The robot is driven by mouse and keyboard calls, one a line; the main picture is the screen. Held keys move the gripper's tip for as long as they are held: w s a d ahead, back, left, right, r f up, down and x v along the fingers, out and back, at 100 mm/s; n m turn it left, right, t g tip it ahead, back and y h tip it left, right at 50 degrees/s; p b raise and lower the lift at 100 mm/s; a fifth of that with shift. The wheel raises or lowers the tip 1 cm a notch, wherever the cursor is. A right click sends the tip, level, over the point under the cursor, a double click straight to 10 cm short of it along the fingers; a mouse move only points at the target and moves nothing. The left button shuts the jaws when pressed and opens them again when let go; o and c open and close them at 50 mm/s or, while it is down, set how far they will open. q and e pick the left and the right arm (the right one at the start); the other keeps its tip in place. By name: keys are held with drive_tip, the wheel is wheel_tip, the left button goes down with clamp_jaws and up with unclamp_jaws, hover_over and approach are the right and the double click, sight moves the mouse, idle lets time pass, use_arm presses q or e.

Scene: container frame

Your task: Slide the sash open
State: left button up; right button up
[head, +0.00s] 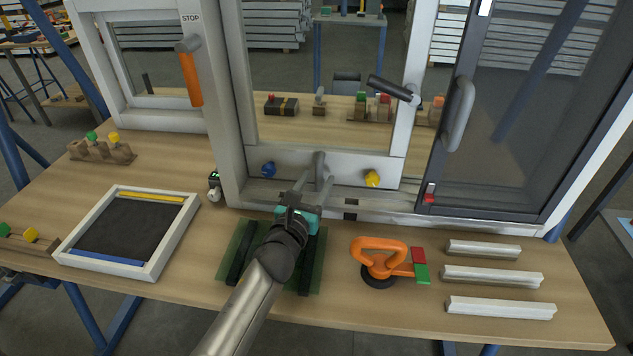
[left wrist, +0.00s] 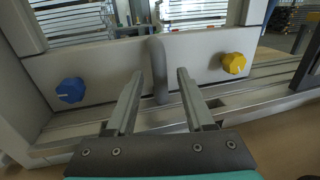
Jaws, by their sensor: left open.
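A white-framed sash (head: 352,168) stands in the window frame. Its lower rail (left wrist: 205,62) carries a grey upright bar handle (head: 319,164), with a blue knob (head: 268,170) on the left and a yellow knob (head: 372,178) on the right. My left gripper (head: 315,183) is open at the lower rail. In the left wrist view the handle (left wrist: 159,70) shows between the two spread fingers (left wrist: 160,74), and a gap shows on each side. I cannot tell how deep the handle sits between them. My right gripper is not in view.
A dark-framed panel (head: 490,210) with a grey handle (head: 459,113) is at the right. On the bench lie a green mat (head: 312,272), an orange suction lifter (head: 378,248), several white profiles (head: 492,276) and a white-framed tray (head: 167,245). A track (head: 345,209) runs along the frame's bottom.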

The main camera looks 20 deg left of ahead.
use_arm(q)
drive_tip(key=shift+w, duration=0.3)
clamp_jaws()
idle(0.3)
idle(1.0)
